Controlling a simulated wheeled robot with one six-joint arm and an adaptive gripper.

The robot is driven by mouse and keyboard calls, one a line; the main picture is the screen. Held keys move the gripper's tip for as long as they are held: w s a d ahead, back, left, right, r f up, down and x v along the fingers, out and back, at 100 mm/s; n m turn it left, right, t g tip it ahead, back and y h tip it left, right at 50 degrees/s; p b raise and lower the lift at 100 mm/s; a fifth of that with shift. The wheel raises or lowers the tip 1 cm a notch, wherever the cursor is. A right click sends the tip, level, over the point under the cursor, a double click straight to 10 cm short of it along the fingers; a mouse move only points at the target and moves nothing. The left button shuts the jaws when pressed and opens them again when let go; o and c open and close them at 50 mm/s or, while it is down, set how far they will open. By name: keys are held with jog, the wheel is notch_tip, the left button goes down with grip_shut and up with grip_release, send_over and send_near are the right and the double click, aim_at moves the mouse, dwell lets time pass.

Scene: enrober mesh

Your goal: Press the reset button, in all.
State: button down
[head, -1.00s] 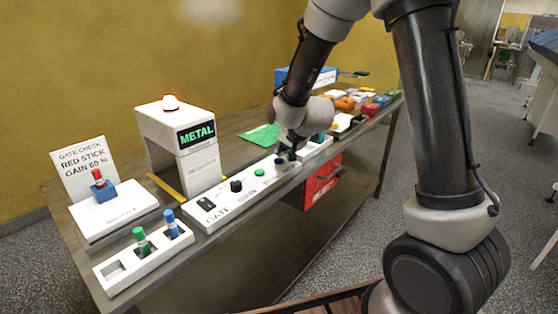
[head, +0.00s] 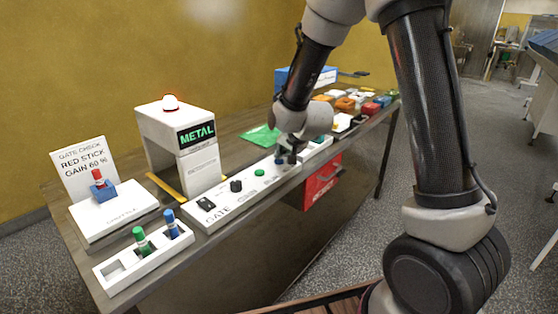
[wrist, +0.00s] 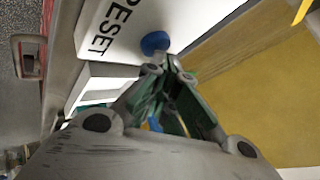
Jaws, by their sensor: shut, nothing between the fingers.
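The reset button is a round blue cap (wrist: 155,42) on the white control panel (head: 222,204), beside the printed word RESET in the wrist view. My gripper (wrist: 168,64) is shut and empty, its fingertips right at the near edge of the blue cap. I cannot tell whether they touch it. In the head view my gripper (head: 290,158) is low over the far end of the panel and mostly hides the button. A green button (head: 259,172), a black knob (head: 236,186) and a black switch (head: 206,204) sit along the same panel.
The white gate (head: 172,130) shows METAL in green, with a lamp on top. A stand with a red stick (head: 97,175) and a rack with green and blue sticks (head: 150,258) are at the left. Several small coloured items lie behind my gripper. A red bin (head: 322,182) hangs below.

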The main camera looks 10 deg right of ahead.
jog(key=shift+f, duration=0.15)
dwell(0.5)
jog(key=shift+r, duration=0.85)
